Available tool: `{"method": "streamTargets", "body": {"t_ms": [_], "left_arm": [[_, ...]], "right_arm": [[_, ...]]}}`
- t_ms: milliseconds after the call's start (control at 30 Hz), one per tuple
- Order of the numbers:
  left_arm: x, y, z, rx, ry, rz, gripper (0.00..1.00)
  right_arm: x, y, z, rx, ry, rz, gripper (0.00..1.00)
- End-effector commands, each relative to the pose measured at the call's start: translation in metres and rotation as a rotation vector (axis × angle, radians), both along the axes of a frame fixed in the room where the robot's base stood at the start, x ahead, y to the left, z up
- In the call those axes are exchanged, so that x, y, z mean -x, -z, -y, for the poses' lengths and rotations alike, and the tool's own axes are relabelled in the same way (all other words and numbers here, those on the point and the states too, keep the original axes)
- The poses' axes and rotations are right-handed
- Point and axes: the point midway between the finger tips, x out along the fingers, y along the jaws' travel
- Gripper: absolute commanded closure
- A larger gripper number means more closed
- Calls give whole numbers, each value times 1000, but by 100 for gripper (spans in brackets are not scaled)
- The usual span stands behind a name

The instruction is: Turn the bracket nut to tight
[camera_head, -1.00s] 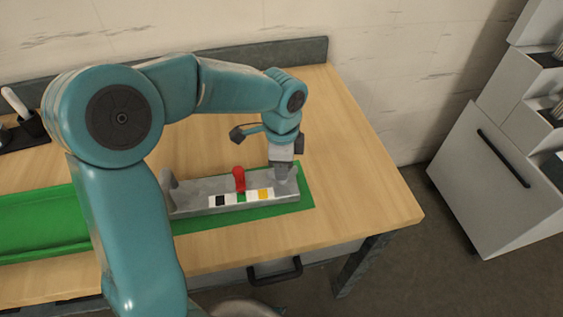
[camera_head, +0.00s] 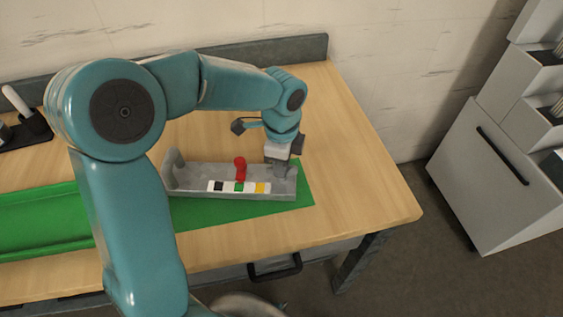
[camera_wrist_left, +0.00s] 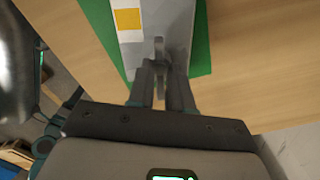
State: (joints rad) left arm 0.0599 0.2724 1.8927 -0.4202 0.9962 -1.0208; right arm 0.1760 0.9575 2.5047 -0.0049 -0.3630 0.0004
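A grey bracket (camera_head: 207,172) lies over the green mat on the bench, with an upright wall at its left end. A red lever-like piece (camera_head: 240,168) stands on it, above a white strip (camera_head: 228,186) with black, green and yellow squares; the red piece is near the green square. I cannot make out a separate nut. My left gripper (camera_head: 281,172) points down at the bracket's right end. In the left wrist view its fingers (camera_wrist_left: 163,85) close around a thin grey upright part of the bracket (camera_wrist_left: 160,50). The yellow square (camera_wrist_left: 128,20) shows there too.
The green mat (camera_head: 215,217) runs along the front of the bench, with bare wood (camera_head: 350,170) free to the right. A dark holder (camera_head: 32,128) stands at the far left. A white cabinet (camera_head: 495,180) stands right of the bench.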

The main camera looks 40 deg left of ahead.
Motion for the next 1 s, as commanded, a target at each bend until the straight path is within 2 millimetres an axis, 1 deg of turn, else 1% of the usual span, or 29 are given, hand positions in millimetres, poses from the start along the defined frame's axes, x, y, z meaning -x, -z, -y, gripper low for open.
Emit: {"method": "streamTargets", "body": {"t_ms": [33,67,333,467,567,800,900,1000], "left_arm": [[0,-1,0,-1,0,2,64],[0,-1,0,-1,0,2,58],[0,-1,0,0,-1,0,58],[0,-10,0,-1,-2,2,58],[-1,-29,0,-1,-2,6,58],[-1,-94,0,0,-1,8,58],[0,-119,1,1,-1,6,58],[0,-139,0,0,-1,4,58]], "right_arm": [[0,0,0,0,0,0,44],[0,0,0,0,0,0,44],[0,0,0,0,0,0,44],[0,-1,0,0,0,0,44],[0,-2,0,0,0,0,44],[0,-6,0,0,0,0,44],[0,-9,0,0,0,0,44],[0,-11,0,0,0,0,44]]}}
